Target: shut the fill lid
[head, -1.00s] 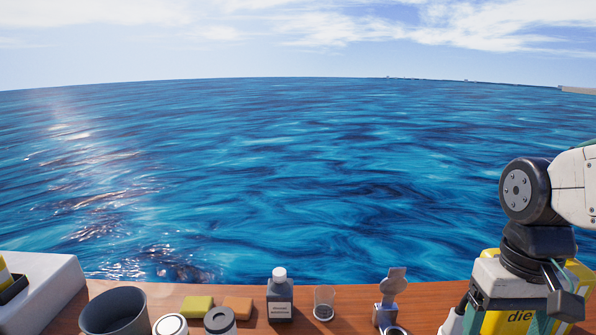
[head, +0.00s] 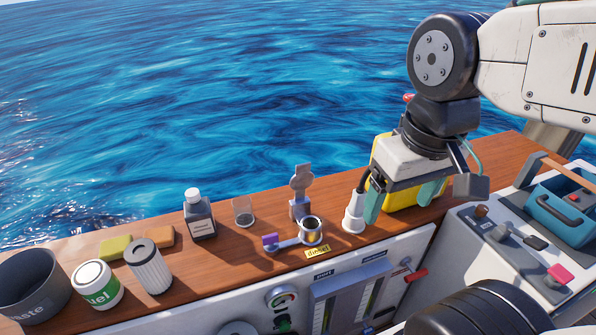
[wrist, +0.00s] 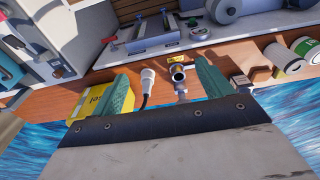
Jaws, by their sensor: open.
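The fill neck (head: 311,230) is a round metal opening with a dark, yellowish inside, beside a yellow diesel label (head: 318,252). A grey flap, which looks like the fill lid (head: 302,180), stands upright behind it, so the opening is uncovered. An arm with a purple tab (head: 270,241) reaches left from the neck. My gripper (head: 402,198) is open and empty, right of the neck, in front of the yellow can. In the wrist view the neck (wrist: 178,72) shows between the teal fingers of my gripper (wrist: 163,88), nearer the right finger; the lid is hard to make out there.
A white plug (head: 353,217) with a dark cable stands between the neck and my gripper. The yellow can (head: 408,192) is behind my gripper. Left of the lid are a small clear cup (head: 243,212), a dark bottle (head: 199,218), sponges, canisters and a waste bin (head: 33,288).

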